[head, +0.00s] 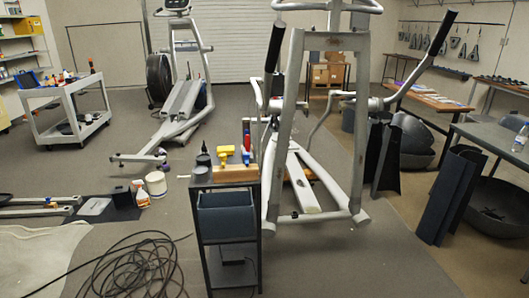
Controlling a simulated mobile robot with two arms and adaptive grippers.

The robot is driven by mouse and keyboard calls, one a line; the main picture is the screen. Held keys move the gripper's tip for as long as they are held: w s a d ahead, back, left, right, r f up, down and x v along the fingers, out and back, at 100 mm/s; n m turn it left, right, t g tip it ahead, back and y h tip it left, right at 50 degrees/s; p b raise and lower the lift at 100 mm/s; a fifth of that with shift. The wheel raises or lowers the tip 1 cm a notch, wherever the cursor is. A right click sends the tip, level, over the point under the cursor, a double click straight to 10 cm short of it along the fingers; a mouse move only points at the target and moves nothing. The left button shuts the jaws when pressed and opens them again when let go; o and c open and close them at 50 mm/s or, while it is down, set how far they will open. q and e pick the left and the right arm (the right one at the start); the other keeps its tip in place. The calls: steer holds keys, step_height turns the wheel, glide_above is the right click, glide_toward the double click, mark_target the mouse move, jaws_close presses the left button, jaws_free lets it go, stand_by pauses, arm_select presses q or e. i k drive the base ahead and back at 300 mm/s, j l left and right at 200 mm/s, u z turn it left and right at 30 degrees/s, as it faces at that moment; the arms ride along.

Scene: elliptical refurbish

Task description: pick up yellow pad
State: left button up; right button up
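A small black shelf stand (205,238) stands in the middle foreground. On its top lies a tan-yellow flat block (235,173), with a small bright yellow item (227,150) at its back edge. I cannot tell for sure which of these is the yellow pad. Dark bottles (203,158) and a red and blue upright item (247,140) stand beside them on the same top. Neither of my grippers is in view.
A grey elliptical frame (355,150) stands close to the right of the stand. A coiled black cable (130,268) lies on the floor at front left. A white tool cart (40,115) is at the left. Dark curved shells (495,208) lie at the right. The front-right floor is clear.

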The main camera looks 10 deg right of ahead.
mark_target(229, 150)
steer(key=i+j+z, duration=0.2)
steer(key=i, duration=0.3)
steer(key=i+j+z, duration=0.2)
steer(key=i, duration=0.3)
steer(key=i+j+z, duration=0.15)
steer(key=i+j, duration=0.25)
